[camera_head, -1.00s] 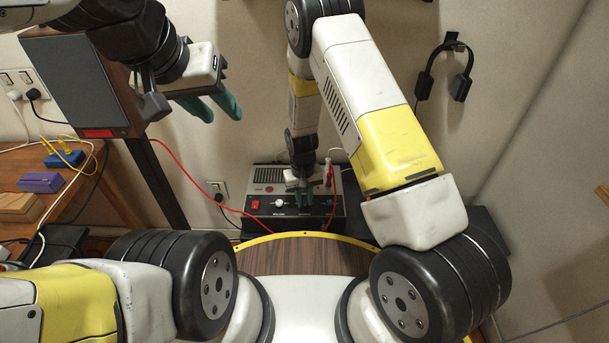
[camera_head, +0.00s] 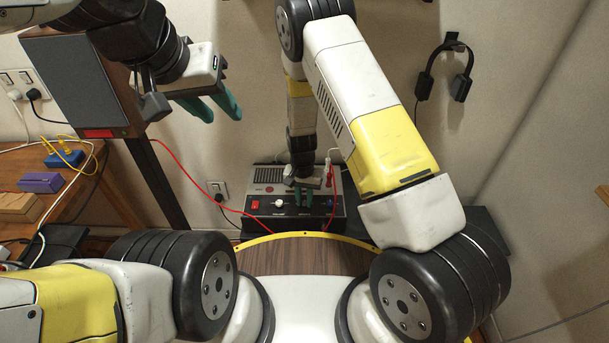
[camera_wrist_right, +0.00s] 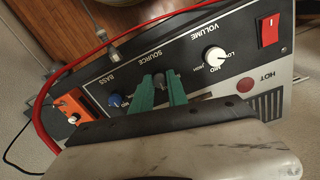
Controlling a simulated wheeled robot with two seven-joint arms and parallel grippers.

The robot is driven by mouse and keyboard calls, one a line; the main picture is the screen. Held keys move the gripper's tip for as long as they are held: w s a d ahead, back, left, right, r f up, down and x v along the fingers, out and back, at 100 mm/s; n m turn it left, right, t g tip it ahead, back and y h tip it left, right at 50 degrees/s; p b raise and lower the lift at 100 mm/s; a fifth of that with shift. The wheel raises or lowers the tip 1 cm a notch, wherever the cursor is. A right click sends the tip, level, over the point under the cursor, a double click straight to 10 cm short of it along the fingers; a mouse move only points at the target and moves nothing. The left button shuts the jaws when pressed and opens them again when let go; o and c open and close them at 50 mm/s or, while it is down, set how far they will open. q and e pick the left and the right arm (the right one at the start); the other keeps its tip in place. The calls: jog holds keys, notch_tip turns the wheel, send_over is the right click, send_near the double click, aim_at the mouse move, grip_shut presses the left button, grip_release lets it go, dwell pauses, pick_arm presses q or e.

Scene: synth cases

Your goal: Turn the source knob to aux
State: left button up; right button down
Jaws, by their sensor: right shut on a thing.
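The amplifier (camera_head: 265,200) is a box with a black control panel in front of the wall. In the right wrist view its panel is upside down, and the dark source knob (camera_wrist_right: 158,79) is beside the word SOURCE. My right gripper (camera_head: 303,197) is at the panel; in the wrist view its green fingers (camera_wrist_right: 158,88) are shut on the source knob, one on either side. The knob's pointer and position labels cannot be made out. My left gripper (camera_head: 213,106) is open and empty, raised in front of the speaker, well away from the amplifier.
The white volume knob (camera_wrist_right: 215,57) and blue bass knob (camera_wrist_right: 116,100) flank the source knob. A red switch (camera_wrist_right: 269,30) is at the panel's end. A red cable (camera_head: 185,172) runs to the amplifier. A speaker (camera_head: 80,85) stands left; headphones (camera_head: 445,70) hang right.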

aim_at(304, 202)
jog(key=c, duration=1.3)
grip_release()
jog(key=shift+a+r, duration=0.1)
jog(key=shift+r, duration=3.85)
